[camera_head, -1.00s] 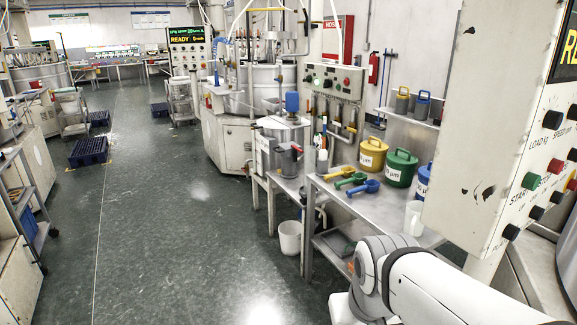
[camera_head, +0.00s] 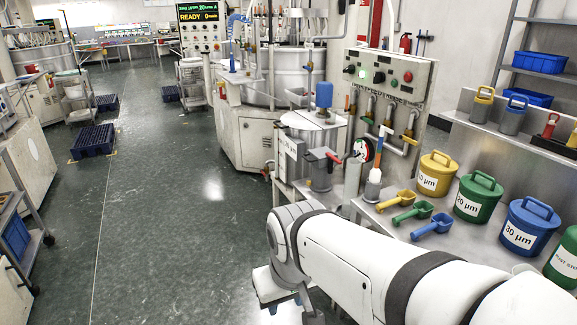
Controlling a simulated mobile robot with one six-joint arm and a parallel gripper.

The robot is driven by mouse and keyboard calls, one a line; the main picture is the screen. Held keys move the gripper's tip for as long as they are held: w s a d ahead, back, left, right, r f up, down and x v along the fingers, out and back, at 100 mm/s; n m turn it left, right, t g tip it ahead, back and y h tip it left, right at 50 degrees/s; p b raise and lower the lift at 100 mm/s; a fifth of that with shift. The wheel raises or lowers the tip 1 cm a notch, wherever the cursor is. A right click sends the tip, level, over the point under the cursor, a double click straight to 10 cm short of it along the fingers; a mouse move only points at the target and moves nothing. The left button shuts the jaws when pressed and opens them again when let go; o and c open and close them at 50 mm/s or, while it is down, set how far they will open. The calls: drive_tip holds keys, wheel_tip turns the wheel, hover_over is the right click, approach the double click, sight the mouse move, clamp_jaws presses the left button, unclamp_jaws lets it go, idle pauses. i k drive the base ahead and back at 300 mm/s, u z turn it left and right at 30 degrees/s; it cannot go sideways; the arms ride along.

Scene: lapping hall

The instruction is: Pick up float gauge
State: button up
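I cannot clearly pick out the float gauge. A thin upright stem (camera_head: 380,147) with an orange part and a blue-and-white top stands in or just behind a small grey cylinder (camera_head: 372,187) at the left end of the steel bench; it may be the float gauge, but it is too small to be sure. A round dial (camera_head: 362,149) sits beside it. My white arm reaches across the lower right in front of the bench.
The steel bench (camera_head: 390,222) holds yellow, green and blue scoops and lidded tubs, including a yellow tub (camera_head: 437,175), green tub (camera_head: 477,197) and blue tub (camera_head: 529,227). A grey tank (camera_head: 315,135) with a blue motor stands behind.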

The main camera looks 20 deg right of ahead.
sight(375, 173)
drive_tip(key=z, duration=0.45)
drive_tip(key=i, duration=1.4)
drive_tip(key=z, duration=1)
drive_tip(key=i, duration=0.25)
drive_tip(key=z, duration=0.15)
drive_tip(key=k, duration=0.8)
drive_tip(key=z, duration=0.2)
drive_tip(key=i, duration=0.85)
drive_tip(key=u, duration=0.1)
